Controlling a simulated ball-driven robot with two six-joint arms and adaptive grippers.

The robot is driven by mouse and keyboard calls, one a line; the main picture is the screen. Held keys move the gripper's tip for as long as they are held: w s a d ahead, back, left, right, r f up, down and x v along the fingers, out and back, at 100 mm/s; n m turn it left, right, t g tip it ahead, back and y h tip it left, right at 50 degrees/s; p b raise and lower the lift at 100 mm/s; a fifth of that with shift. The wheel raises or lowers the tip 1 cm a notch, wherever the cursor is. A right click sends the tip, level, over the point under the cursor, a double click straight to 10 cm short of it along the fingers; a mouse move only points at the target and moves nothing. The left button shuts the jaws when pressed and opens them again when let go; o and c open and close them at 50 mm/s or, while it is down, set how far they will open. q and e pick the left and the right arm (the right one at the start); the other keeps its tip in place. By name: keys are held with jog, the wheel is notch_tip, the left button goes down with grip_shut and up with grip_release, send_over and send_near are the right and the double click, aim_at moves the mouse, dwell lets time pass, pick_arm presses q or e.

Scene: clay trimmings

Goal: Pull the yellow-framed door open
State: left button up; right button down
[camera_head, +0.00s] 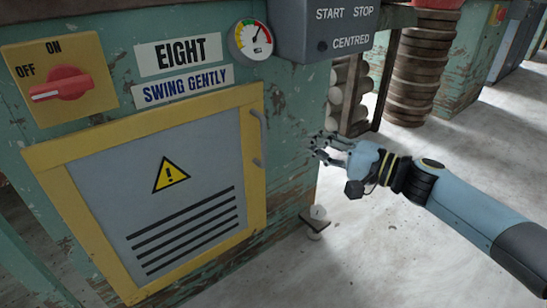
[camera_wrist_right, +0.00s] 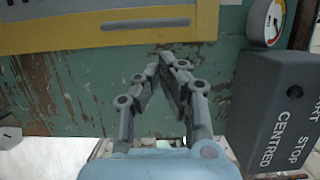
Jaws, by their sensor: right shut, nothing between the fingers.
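The yellow-framed door (camera_head: 146,135) has a grey panel with a warning triangle and black slots. It appears to lie closed against the green cabinet front. Its grey bar handle (camera_head: 259,138) is on the right side of the frame; in the right wrist view the handle (camera_wrist_right: 145,24) lies across the top, on the yellow frame (camera_wrist_right: 60,38). My right gripper (camera_head: 322,147) is to the right of the handle, apart from it. In the right wrist view its fingertips (camera_wrist_right: 168,65) come together, shut and empty, below the handle. My left gripper is not in view.
The grey control box (camera_head: 330,32) juts out above my right gripper and shows close on the right in the wrist view (camera_wrist_right: 275,110). A gauge (camera_head: 251,40) and a red switch (camera_head: 62,86) are above the door. Pale floor (camera_head: 370,250) is clear below my arm.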

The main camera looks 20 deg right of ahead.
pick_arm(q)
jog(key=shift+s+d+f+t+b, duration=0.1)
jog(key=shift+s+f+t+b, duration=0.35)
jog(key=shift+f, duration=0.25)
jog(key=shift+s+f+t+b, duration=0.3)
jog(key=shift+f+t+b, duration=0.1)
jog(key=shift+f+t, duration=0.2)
pick_arm(e)
jog(key=shift+f+x, duration=0.1)
jog(key=shift+x, duration=2.5)
jog(key=shift+f+x, duration=0.15)
jog(key=shift+x, duration=2.4)
jog(key=shift+w+d, duration=0.1)
jog(key=shift+d, duration=0.05)
